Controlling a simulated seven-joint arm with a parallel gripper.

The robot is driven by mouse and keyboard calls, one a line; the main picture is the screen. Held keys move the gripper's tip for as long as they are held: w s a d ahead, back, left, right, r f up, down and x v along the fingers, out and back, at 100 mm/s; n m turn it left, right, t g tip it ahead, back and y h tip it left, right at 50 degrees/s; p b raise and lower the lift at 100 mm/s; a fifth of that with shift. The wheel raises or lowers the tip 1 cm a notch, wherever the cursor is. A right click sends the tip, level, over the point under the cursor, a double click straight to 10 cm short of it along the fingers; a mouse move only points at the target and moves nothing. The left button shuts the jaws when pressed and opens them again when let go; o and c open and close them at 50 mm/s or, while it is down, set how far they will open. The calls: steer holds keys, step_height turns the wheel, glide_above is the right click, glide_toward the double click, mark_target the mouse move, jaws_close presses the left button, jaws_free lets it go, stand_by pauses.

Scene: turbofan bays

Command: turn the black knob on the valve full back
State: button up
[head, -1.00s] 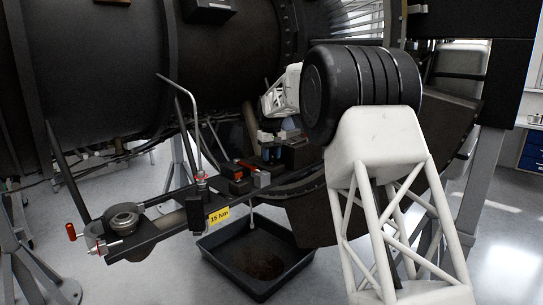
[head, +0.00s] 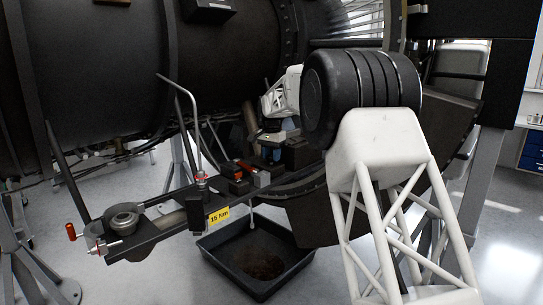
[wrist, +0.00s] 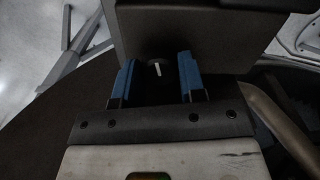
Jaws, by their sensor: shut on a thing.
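The black knob (wrist: 157,72) sits between the two blue fingertips of my gripper (wrist: 157,78) in the wrist view. A short white mark on its face stands nearly upright in that picture. The fingers are shut on the knob's sides. A dark block, seemingly the valve body (wrist: 190,35), is just beyond the knob. In the head view my gripper (head: 274,148) is small and dark beneath the large engine casing, left of my black arm joint. The knob cannot be made out in the head view.
A dark rail with a yellow "15 Nm" label (head: 219,215), red-trimmed fittings and an upright bent metal rod (head: 185,95) runs left of my gripper. A black drip tray (head: 222,262) lies on the floor below. The engine casing (head: 90,80) closes off the space above.

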mark_target(271, 156)
steer(key=shift+m, duration=1.7)
steer(key=o, duration=0.9)
steer(key=shift+r, duration=0.1)
steer(key=shift+r, duration=3.8)
